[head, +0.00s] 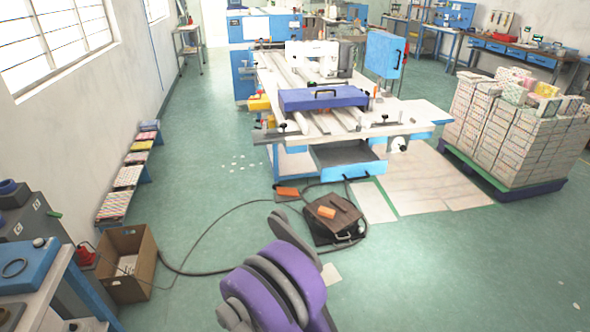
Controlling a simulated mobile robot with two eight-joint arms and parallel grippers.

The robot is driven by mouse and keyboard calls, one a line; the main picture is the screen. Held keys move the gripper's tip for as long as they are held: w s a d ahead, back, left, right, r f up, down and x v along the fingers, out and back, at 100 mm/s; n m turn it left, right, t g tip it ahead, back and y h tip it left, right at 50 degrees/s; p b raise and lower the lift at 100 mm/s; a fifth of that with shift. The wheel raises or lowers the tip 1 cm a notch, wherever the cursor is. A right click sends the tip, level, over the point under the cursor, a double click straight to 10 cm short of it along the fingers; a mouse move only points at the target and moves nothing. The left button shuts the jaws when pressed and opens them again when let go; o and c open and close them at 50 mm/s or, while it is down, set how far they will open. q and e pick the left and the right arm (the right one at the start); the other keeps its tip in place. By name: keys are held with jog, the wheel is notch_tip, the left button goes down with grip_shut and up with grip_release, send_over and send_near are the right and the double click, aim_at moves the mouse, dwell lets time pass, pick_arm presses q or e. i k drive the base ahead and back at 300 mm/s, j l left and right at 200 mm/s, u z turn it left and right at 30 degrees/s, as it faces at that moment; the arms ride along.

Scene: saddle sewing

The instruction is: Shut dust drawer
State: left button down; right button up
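The dust drawer (353,171) is under the front of the large sewing machine table in the head view. It has a blue front with a small dark handle. It stands pulled out, and its dark inside shows from above. The table's front edge hides its rear part. Purple and grey links of one of my arms rise from the bottom middle, well short of the drawer. No fingers of either gripper show in the view.
A brown box-like unit (335,222) with an orange item stands on the floor before the drawer, with a black hose running left. An open cardboard box (126,264) stands at left. Stacked bundles (505,130) fill a pallet at right. Green floor is clear at lower right.

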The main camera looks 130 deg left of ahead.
aim_at(354, 160)
jog(key=u, duration=4.05)
jog(key=i+l+u, duration=0.2)
jog(key=i, duration=0.3)
jog(key=i+l+u, duration=0.2)
jog(key=i, duration=0.35)
jog(key=i+l+u, duration=0.15)
jog(key=i, duration=0.35)
jog(key=i+l+u, duration=0.2)
jog(key=i+l, duration=0.2)
jog(key=i, duration=0.05)
